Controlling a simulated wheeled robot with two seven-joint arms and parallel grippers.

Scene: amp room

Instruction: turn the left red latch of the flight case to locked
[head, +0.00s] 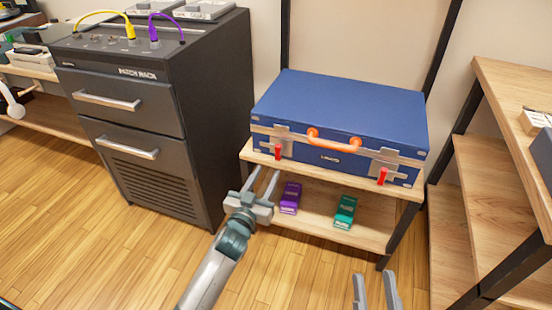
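The blue flight case (345,108) lies closed on the upper board of a wooden shelf, with an orange handle on its front. Its left red latch (278,151) points roughly downward below a metal plate. The right red latch (382,175) also hangs downward, slightly tilted. My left gripper (267,174) is open and empty, just below and slightly left of the left latch in the picture, and appears apart from it. My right gripper (375,280) is open and empty at the bottom of the view, below the shelf in the picture.
A purple pedal (290,198) and a green pedal (345,212) sit on the lower shelf board (318,211). A dark patch rack cabinet (210,110) with drawers stands to the left. Another wooden shelf (490,190) stands at the right. The wooden floor in front is clear.

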